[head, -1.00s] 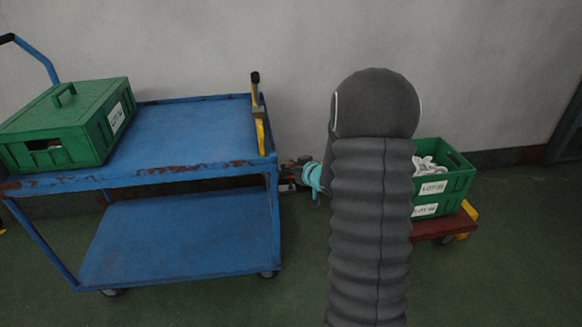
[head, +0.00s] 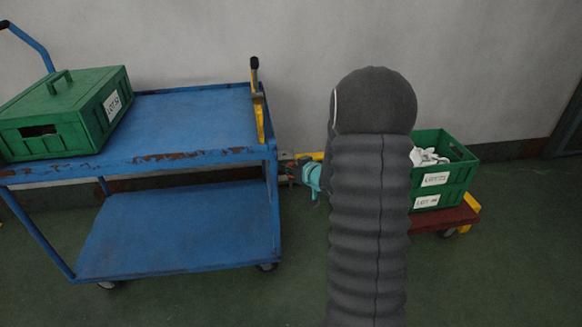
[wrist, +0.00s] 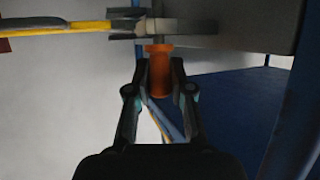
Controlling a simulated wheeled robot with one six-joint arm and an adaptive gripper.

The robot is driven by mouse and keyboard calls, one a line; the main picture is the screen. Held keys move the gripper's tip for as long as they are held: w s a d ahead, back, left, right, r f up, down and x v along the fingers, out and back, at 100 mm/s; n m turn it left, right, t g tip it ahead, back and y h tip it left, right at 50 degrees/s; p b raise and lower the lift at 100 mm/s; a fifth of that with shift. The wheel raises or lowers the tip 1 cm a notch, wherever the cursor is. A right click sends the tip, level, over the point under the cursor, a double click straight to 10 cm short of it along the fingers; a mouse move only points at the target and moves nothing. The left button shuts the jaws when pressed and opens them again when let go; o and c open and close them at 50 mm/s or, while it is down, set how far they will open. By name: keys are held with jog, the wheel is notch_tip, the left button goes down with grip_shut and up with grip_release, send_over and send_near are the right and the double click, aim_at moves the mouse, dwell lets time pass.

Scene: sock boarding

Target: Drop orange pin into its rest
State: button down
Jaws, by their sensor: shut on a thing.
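The orange pin (wrist: 159,72) is between the two fingers of my gripper (wrist: 161,68) in the wrist view, and the fingers are shut on it. Its wider end is toward the top of that view, right next to a grey fitting (wrist: 162,26). I cannot tell whether pin and fitting touch. In the head view my gripper (head: 293,171) is just right of the blue cart, partly hidden by my arm. The pin is not clear there. I cannot make out the pin's rest for certain.
The blue cart (head: 200,115) stands at left with a lidded green box (head: 65,118) and a yellow upright lever (head: 259,115). A yellow bar (head: 318,156) shows near my gripper. Open green crates (head: 430,190) stand on a red dolly (head: 440,217) at right.

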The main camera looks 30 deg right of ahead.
jog(key=shift+f, duration=0.2)
jog(key=c, duration=0.9)
grip_release()
jog(key=shift+c, duration=0.2)
jog(key=v, duration=1.2)
